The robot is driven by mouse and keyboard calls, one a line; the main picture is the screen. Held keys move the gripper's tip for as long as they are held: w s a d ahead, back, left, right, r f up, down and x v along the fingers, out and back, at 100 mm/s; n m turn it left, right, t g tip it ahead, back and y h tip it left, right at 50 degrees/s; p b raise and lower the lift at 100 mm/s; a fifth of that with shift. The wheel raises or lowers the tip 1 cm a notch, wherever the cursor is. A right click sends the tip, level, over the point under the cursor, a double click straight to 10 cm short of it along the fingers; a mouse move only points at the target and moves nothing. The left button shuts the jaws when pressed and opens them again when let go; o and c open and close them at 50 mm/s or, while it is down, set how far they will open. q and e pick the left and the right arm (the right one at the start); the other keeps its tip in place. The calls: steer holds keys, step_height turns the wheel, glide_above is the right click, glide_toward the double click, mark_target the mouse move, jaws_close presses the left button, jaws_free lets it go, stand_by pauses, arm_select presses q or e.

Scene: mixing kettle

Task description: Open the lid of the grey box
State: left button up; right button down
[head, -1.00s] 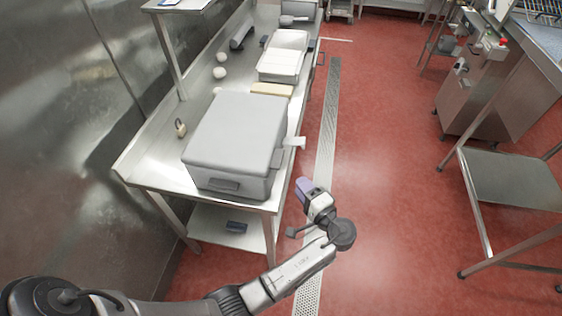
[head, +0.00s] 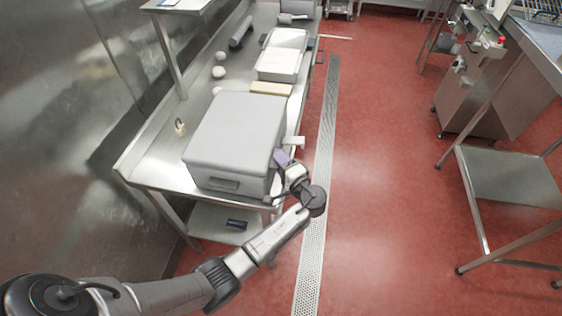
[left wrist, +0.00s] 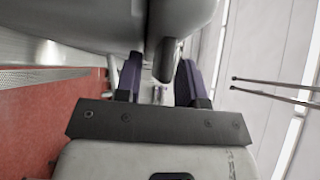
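The grey box (head: 235,135) sits with its lid closed on the near end of the steel table. A dark handle (head: 224,184) is on its near face, and a pale tab (head: 294,141) sticks out on its right side. My left gripper (head: 281,158) is at the box's right side, just below the tab. In the left wrist view its two purple fingers (left wrist: 159,62) are apart. A grey rounded piece (left wrist: 165,60) shows between or just beyond the fingertips; I cannot tell if they touch it. My right gripper is not in view.
A padlock (head: 180,126) lies left of the box. A yellowish block (head: 270,88), a white container (head: 281,55) and white balls (head: 219,72) are behind it. A table leg and shelf (head: 218,222) are below. Red floor (head: 385,180) to the right is clear.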

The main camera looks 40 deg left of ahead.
arm_select(q)
steer(key=shift+c, duration=0.3)
jaws_close()
